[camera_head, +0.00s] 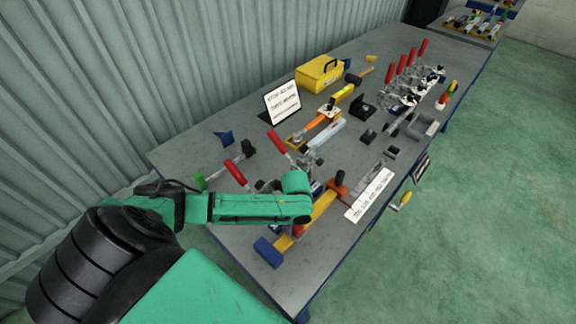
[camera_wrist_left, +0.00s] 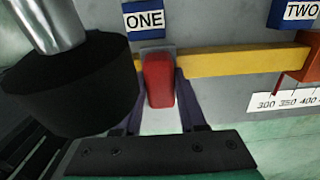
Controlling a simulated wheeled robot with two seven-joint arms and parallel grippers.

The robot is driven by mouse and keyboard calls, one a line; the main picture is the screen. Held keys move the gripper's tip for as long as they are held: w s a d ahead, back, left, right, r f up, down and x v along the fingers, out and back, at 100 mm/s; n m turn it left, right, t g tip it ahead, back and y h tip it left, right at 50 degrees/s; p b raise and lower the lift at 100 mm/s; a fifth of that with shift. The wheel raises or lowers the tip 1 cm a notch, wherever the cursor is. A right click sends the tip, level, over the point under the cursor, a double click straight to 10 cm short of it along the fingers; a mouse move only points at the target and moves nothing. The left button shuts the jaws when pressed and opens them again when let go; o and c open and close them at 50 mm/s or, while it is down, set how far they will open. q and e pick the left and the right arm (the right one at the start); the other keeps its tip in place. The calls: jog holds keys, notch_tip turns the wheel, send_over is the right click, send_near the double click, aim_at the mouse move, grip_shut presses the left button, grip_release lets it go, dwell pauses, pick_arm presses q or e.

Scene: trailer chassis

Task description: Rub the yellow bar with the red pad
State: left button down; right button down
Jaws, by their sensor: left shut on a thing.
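The yellow bar (camera_head: 323,205) lies along the front part of the bench between a blue end block and an orange one. It also crosses the left wrist view (camera_wrist_left: 235,60). My left gripper (camera_wrist_left: 160,88) is shut on the red pad (camera_wrist_left: 158,78), with a dark finger on each side. The pad overlaps the bar in the wrist view; I cannot tell whether it touches. In the head view a bit of the red pad (camera_head: 298,230) shows below my green wrist, which hides most of the gripper. My right gripper is not in view.
Blue plates marked ONE (camera_wrist_left: 143,20) and TWO (camera_wrist_left: 294,12) stand behind the bar. A white scale strip (camera_head: 370,195) lies to its right. Red-handled toggle clamps (camera_head: 236,173) stand close to my left arm. A yellow toolbox (camera_head: 318,75) stands further back.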

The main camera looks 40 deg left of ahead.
pick_arm(q)
jog(key=shift+w, duration=0.6)
jog(key=shift+w+d+b, duration=0.15)
jog(key=shift+w+b, duration=0.25)
jog(key=shift+w, duration=0.35)
jog(key=shift+w+d+b, duration=0.1)
jog(key=shift+w+b, duration=0.25)
jog(key=shift+w, duration=0.6)
jog(key=shift+r, duration=0.15)
notch_tip(320, 180, up, 3)
jog(key=p, duration=0.3)
jog(key=shift+r, duration=1.4)
jog(key=shift+s+r, duration=0.1)
jog(key=shift+r, duration=1.4)
